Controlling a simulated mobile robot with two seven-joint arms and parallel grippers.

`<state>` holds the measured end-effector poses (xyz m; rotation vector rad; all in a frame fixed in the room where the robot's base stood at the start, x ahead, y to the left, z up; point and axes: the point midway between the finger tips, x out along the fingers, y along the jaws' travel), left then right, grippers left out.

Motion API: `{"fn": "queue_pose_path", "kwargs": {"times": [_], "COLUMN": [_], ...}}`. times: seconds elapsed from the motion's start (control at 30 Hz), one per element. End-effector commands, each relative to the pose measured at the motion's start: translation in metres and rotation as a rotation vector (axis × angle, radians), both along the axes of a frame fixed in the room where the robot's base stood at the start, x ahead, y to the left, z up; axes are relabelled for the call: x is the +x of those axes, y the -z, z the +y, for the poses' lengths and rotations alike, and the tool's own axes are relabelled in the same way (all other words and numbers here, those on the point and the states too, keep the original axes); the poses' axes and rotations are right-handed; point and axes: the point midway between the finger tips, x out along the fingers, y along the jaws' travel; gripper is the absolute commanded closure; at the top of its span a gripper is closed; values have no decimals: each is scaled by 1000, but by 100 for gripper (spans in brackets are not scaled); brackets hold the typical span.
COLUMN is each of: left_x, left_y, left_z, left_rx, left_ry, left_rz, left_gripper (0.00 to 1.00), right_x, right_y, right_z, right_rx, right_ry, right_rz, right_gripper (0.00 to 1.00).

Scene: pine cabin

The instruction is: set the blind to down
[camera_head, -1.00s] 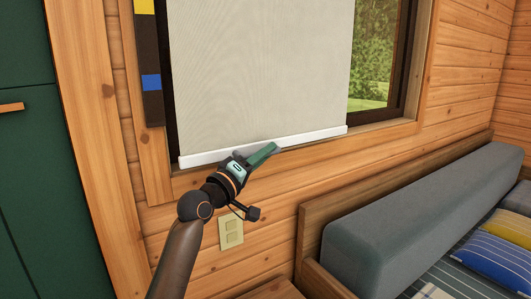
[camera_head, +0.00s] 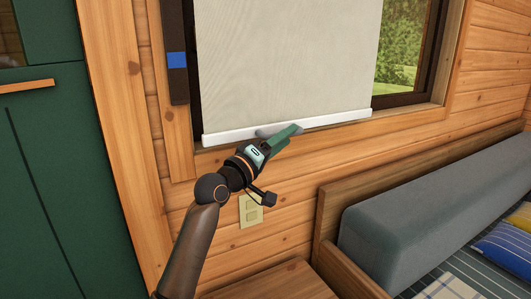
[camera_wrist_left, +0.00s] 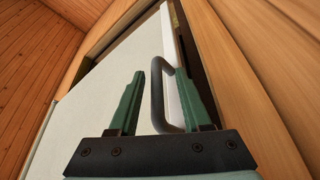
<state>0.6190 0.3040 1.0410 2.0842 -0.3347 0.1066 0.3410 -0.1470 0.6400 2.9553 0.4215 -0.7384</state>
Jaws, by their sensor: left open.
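The blind (camera_head: 285,60) is a pale fabric sheet covering most of the window, with a white bottom bar (camera_head: 340,119) close above the sill. A curved grey handle on the bar shows in part in the head view (camera_head: 266,131) and clearly in the wrist view (camera_wrist_left: 158,95). My left gripper (camera_head: 292,131) is at the bar beside the handle. In the left wrist view, its green fingers (camera_wrist_left: 161,73) are apart, with the handle between them; I cannot tell whether they touch it. My right gripper is not in view.
A dark strip with a blue mark (camera_head: 177,60) hangs left of the window. A green cabinet (camera_head: 45,190) stands at the left. A grey-cushioned bench (camera_head: 420,205) is at the right. A wall plate (camera_head: 250,210) sits below the sill.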

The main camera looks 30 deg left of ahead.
Motion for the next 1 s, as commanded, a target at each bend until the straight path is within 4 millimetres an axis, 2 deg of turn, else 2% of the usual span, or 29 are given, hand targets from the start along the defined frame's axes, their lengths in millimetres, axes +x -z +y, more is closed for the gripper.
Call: {"fn": "queue_pose_path", "kwargs": {"times": [0.27,0.5,0.7,1.0], "left_x": [-52,-90,-104,-106], "left_y": [13,22,24,24], "left_z": [10,18,20,21], "left_rx": [4,2,0,1], "left_ry": [-1,1,3,1], "left_rz": [4,6,4,3], "left_gripper": [52,52,52,52], "right_x": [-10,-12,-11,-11], "right_y": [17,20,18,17], "right_z": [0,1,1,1], "right_rx": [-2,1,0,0], "right_ry": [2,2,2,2], "right_rz": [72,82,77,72], "right_gripper": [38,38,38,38]}}
